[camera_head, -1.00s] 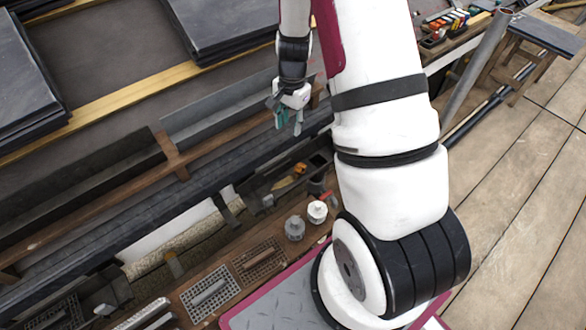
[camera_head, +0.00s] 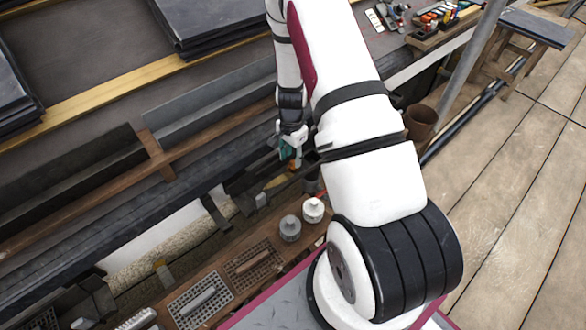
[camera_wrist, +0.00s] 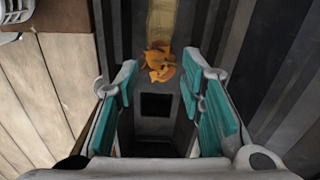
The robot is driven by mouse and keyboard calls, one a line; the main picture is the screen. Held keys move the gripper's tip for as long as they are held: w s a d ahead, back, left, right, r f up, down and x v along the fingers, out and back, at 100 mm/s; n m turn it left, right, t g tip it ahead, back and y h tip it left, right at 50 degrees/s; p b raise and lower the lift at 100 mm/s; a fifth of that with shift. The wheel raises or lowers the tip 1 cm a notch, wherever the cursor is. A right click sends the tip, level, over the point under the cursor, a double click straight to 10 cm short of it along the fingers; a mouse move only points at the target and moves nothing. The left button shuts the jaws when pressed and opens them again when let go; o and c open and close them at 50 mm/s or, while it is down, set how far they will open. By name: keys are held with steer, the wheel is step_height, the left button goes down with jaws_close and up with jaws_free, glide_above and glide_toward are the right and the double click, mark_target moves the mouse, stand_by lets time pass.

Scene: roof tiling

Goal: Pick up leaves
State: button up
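Orange-brown leaves (camera_wrist: 158,63) lie in a small clump in the wrist view, at the top middle, beyond my fingertips. They rest at the end of a tan strip, in a dark channel. My gripper (camera_wrist: 157,90) is open, with teal pads standing apart and nothing between them. In the head view my gripper (camera_head: 290,152) points down over the dark trough along the roof edge. A bit of orange shows just below it, partly hidden by the fingers.
Two lidded pots, one grey (camera_head: 290,228) and one white (camera_head: 313,210), stand on the wooden plank near the trough. Metal grates (camera_head: 200,298) lie at lower left. A brown bucket (camera_head: 420,122) stands right of my arm. Slate stacks (camera_head: 215,25) lie on the roof.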

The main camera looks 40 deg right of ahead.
mark_target(293, 163)
steer(key=f+b, duration=0.2)
steer(key=f, duration=0.3)
steer(key=shift+d+f+b, duration=0.15)
steer(key=shift+d+b, duration=0.15)
steer(key=shift+b, duration=0.1)
steer(key=c, duration=0.5)
